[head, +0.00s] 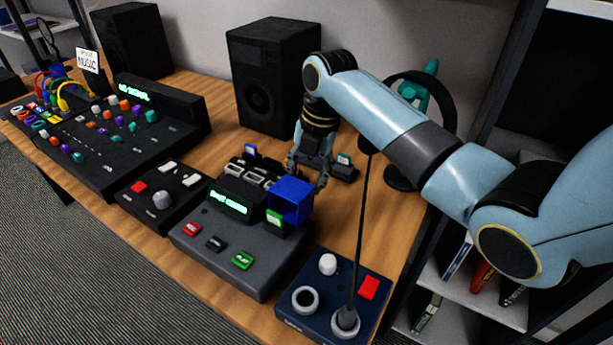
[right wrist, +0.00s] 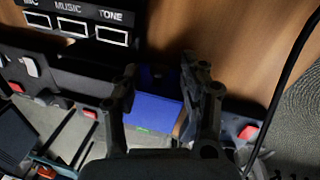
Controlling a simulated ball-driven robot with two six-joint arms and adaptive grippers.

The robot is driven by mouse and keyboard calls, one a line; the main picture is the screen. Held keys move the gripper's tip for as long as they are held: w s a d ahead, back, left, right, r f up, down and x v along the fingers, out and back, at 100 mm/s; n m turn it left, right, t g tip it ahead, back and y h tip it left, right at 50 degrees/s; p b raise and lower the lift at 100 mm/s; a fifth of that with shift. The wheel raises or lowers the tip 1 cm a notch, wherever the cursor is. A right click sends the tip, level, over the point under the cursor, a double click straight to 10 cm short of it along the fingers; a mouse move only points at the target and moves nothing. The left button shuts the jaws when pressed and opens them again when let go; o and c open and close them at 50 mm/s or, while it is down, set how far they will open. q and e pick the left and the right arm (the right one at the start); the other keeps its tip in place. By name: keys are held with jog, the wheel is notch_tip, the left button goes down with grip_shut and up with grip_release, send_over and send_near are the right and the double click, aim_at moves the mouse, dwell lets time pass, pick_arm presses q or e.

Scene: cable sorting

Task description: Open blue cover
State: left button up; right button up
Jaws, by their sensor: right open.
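The blue cover (head: 290,198) is a box-like piece at the back right of the dark console (head: 232,262) in the head view. A green cartridge-like piece (head: 275,220) shows just in front of it. I cannot tell how far the cover is tilted. My right gripper (head: 309,182) points down just behind and beside the cover, with its fingers apart. In the right wrist view the blue cover (right wrist: 152,111) shows between and beyond the open fingers (right wrist: 160,92). Whether a finger touches it cannot be told. My left gripper is not in view.
The console has red, black and green buttons (head: 243,260). Labelled slots (right wrist: 72,26) for music and tone show in the wrist view. A microphone base (head: 345,322), a small knob box (head: 160,197), a mixer (head: 110,150), speakers (head: 262,80) and a headphone stand (head: 402,178) crowd the wooden table.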

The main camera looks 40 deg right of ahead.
jog(key=shift+f, duration=0.3)
grip_shut()
dwell(0.3)
